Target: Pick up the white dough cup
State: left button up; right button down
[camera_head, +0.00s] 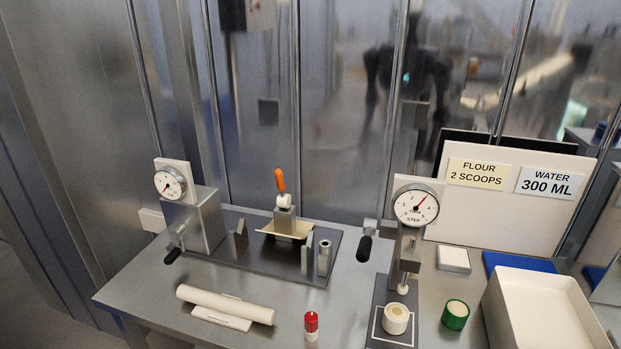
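A white cup (396,319) with a cream-coloured top stands upright inside a white outlined square on a dark base plate. It is at the lower middle right, beneath the plunger (403,284) of a dial-topped press (411,245), with a small gap between them. A green cup (455,314) with a similar cream top stands to its right, apart from it. Neither of my grippers shows in this view.
A white open bin (488,307) stands right of the green cup. A red-and-white cylinder (311,325) and a white rolling pin (225,304) are to the left. A dial machine (195,220) and an orange-handled tool (281,183) stand behind. A sign board stands at the back right.

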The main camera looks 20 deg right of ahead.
aim_at(395, 317)
jog(key=l+z, duration=0.1)
jog(key=z, duration=0.95)
